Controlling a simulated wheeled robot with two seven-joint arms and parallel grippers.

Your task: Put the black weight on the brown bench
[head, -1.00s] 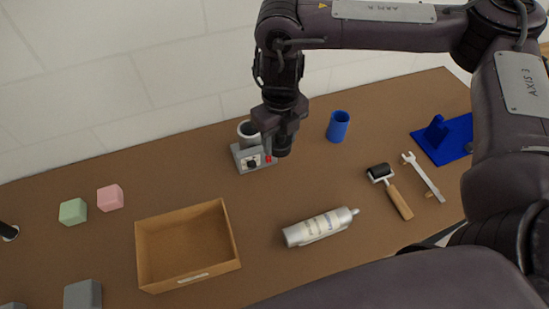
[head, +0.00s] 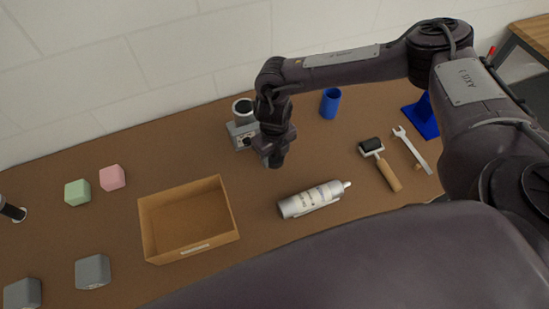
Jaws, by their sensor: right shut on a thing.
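My right gripper (head: 271,152) points down over the middle of the brown bench (head: 330,240). It is shut on a small dark thing, apparently the black weight (head: 275,161), which sticks out below the fingers. The fingers and the dark thing blend together, so its full shape is hard to see. I cannot tell whether its underside touches the bench top. My left gripper is not in view.
A grey device with a cup (head: 240,131) stands just behind-left of the gripper. A cardboard box (head: 190,250), a silver bottle (head: 310,200), a blue cup (head: 330,103), a roller (head: 380,165) and a wrench (head: 412,150) surround it. Foam blocks (head: 93,272) lie left.

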